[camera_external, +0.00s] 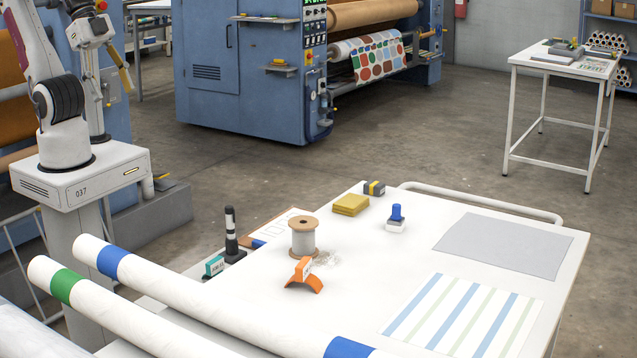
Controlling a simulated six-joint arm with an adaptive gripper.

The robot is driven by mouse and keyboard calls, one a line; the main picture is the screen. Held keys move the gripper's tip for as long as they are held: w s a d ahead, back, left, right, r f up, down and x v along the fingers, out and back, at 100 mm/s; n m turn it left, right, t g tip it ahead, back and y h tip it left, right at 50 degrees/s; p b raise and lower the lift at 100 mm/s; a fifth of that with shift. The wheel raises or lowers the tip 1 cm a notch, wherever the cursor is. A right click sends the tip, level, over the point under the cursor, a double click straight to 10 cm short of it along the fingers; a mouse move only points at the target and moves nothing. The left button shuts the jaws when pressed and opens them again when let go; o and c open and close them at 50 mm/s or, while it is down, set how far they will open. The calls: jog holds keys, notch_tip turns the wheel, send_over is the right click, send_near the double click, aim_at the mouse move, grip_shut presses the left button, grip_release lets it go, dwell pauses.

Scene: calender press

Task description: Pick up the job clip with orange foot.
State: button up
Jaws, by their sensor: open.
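The job clip with orange foot (305,277) stands on the white table, just in front of a wooden-ended spool. Its orange foot is spread like a low arch, and a pale label plate rises from it. My arm rises at the left, and its wrist hangs at the top left. What looks like my gripper (119,66) is small there, high above and far from the clip, open with nothing visible in it. Its fingers are hard to make out against the blue machine.
The spool (303,237) is close behind the clip, with clear scraps beside it. A teal block (214,267) and black post (231,230) stand left. Long white rolls (190,300) cross the front left. A blue-handled stamp (396,218) and yellow pads (351,205) lie behind.

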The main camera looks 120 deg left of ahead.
jog(key=w+d+f+n+t, duration=0.15)
jog(key=w+f, duration=0.25)
jog(key=w, duration=1.1)
jog(key=w+f+t, duration=0.2)
jog(key=w+f, duration=0.1)
jog(key=w, duration=1.2)
jog(key=w+a+f+t+y, duration=0.1)
jog(key=w+a+f+t, duration=0.1)
jog(key=w+f, duration=0.9)
jog(key=n+t+y, duration=0.1)
jog(key=t+y, duration=0.1)
send_near(304, 275)
jog(key=shift+w+a+r, duration=0.15)
jog(key=shift+w+a, duration=0.45)
jog(key=shift+w, duration=0.1)
jog(key=shift+a+f, duration=0.1)
jog(key=shift+f, duration=0.4)
jog(key=shift+w, duration=0.15)
jog(key=shift+x, duration=1.15)
jog(key=shift+a, duration=0.15)
